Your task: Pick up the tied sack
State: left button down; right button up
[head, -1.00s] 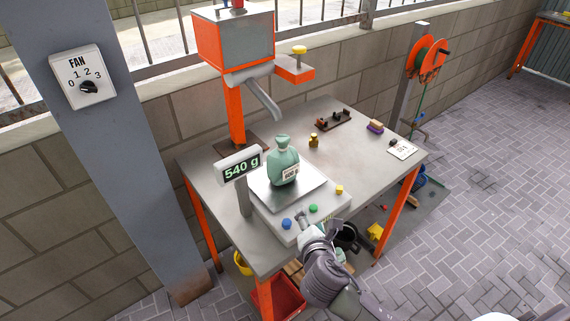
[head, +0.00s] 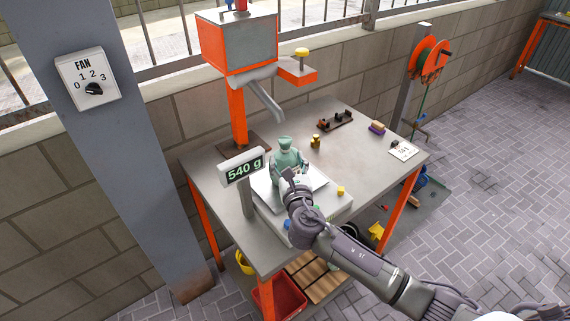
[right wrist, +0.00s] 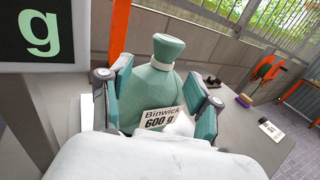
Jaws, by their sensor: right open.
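The tied sack (head: 287,155) is green with a pale tie at its neck and stands upright on the scale's plate (head: 262,184). In the right wrist view the sack (right wrist: 158,84) bears a label reading "Binwick 600 g". My right gripper (head: 294,178) is at the sack, in front of it in the head view. In the right wrist view its two green-padded fingers (right wrist: 155,103) stand apart on either side of the sack's body. The gripper is open; contact with the sack is hard to tell. My left gripper is not in view.
The scale display (head: 243,168) reads 540 g and stands close left of the gripper. An orange dispenser (head: 237,45) with a spout rises behind. A small brass weight (head: 315,141), a dark rack (head: 336,121) and a sponge (head: 377,127) lie on the table.

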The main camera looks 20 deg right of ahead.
aim_at(286, 149)
jog(key=w, duration=0.2)
jog(key=w+p, duration=0.1)
jog(key=w, duration=0.1)
jog(key=shift+d+r, duration=0.3)
jog(key=shift+d, duration=0.1)
jog(key=shift+w+d+f, duration=0.1)
jog(key=shift+w, duration=0.55)
jog(key=shift+s, duration=0.1)
grip_shut()
